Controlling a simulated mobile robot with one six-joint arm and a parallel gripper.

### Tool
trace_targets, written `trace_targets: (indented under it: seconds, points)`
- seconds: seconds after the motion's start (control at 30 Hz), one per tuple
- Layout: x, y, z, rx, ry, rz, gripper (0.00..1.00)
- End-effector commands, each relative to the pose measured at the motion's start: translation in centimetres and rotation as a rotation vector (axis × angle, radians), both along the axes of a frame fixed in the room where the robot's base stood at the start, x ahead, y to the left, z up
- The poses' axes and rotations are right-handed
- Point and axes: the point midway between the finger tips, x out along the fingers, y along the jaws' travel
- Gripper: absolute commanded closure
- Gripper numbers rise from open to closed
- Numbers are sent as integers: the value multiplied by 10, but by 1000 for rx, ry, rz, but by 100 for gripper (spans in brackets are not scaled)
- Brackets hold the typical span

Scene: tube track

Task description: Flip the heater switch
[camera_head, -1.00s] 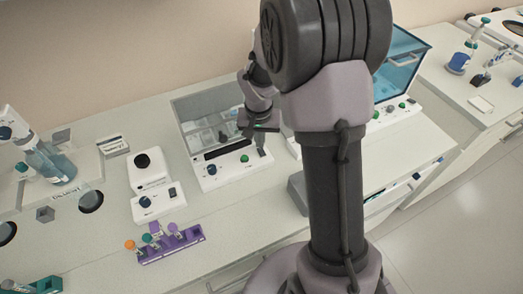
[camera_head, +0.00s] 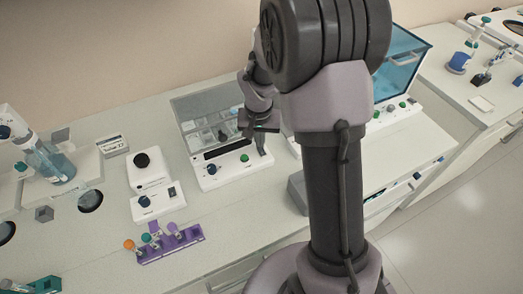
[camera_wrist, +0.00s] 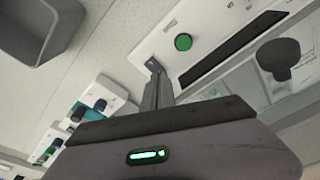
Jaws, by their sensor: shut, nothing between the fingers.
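My gripper (camera_head: 261,152) is shut and empty. It hangs at the right front of a white lidded device (camera_head: 207,178), whose panel carries a dark blue knob (camera_head: 212,170) and a green button (camera_head: 244,158). In the wrist view the fingertips (camera_wrist: 154,66) are beside the panel, left of and below the green button (camera_wrist: 183,42); contact cannot be told. A smaller white box (camera_head: 160,208) farther left has a dark knob (camera_head: 144,201) and a small dark switch (camera_head: 172,191). No heater label is readable, so which control is the heater switch cannot be told.
A purple rack (camera_head: 172,246) with colored-cap tubes stands at the front. A white unit with a round black top (camera_head: 142,160) stands behind the small box. A grey bin (camera_head: 298,190) is near my arm. Bare bench (camera_head: 240,215) lies in front of the lidded device.

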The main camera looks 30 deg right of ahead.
Motion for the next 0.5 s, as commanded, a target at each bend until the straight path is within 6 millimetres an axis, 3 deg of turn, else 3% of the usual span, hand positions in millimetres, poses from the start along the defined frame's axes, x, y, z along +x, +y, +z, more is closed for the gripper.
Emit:
trace_targets:
  seconds: [0.5]
  points:
    - [0,0,-8,0,0,0,100]
